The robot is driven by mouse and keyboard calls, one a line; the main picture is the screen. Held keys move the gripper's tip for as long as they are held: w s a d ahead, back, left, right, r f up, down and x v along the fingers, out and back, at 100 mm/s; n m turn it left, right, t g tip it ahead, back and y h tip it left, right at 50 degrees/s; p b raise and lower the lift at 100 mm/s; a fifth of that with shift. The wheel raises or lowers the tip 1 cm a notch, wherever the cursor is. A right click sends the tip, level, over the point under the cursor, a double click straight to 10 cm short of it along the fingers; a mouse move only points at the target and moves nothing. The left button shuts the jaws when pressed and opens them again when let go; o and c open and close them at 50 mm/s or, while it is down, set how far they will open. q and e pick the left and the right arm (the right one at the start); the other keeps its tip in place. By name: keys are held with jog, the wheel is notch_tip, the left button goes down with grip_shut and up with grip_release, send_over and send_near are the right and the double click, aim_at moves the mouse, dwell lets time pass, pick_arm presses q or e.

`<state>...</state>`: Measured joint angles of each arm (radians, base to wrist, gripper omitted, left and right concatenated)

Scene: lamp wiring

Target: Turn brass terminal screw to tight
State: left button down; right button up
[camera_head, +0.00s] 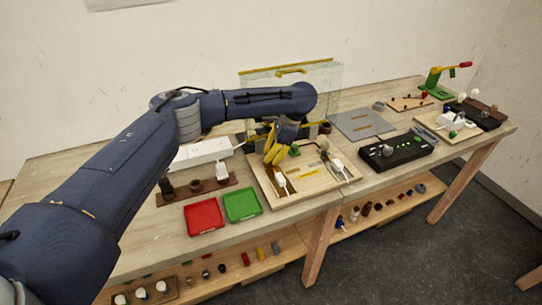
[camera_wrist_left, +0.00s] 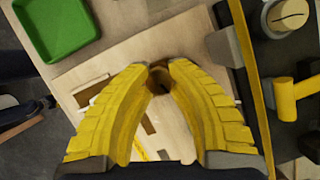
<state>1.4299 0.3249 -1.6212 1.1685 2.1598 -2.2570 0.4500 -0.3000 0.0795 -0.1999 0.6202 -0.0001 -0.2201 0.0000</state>
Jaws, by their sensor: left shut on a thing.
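My left gripper (camera_head: 273,155) reaches down over the wooden wiring board (camera_head: 312,187) in the head view. Its yellow fingers also show in the left wrist view (camera_wrist_left: 158,72), closed at the tips around a small brown, brass-like round piece (camera_wrist_left: 158,82). This looks like the brass terminal screw, but the fingers hide much of it, and how tight it sits cannot be told. In the head view the fingers cover the screw. White fittings (camera_head: 281,180) stand at the board's front part. My right gripper is not in view.
A green tray (camera_head: 242,205) and a red tray (camera_head: 203,217) lie left of the board. A white power strip (camera_head: 200,153) lies behind them. A clear panel with a yellow top edge (camera_head: 290,70) stands behind the board. A black control box (camera_head: 397,152) sits to the right.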

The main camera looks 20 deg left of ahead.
pick_arm(q)
jog(key=shift+a, duration=0.1)
jog(key=m+t, duration=0.2)
jog(key=m, duration=0.3)
jog(key=m+t, duration=0.1)
jog(key=m, duration=0.1)
jog(key=m+t, duration=0.1)
jog(key=m, duration=0.2)
jog(key=shift+s+a+m, duration=0.1)
jog(key=shift+m, duration=0.2)
jog(key=m+h, duration=0.1)
jog(key=m, duration=0.2)
jog(key=m+t+h, duration=0.1)
jog(key=m, duration=0.2)
jog(key=shift+a+t, duration=0.1)
jog(key=shift+t, duration=0.2)
jog(key=shift+m+t+h, duration=0.3)
jog(key=shift+m+h, duration=0.5)
jog(key=shift+m, duration=1.3)
jog(key=shift+r+m, duration=0.1)
jog(key=shift+m, duration=0.2)
jog(key=c, duration=1.1)
grip_release()
jog(key=shift+d, duration=0.2)
jog(key=v, duration=1.1)
jog(key=shift+r, duration=0.4)
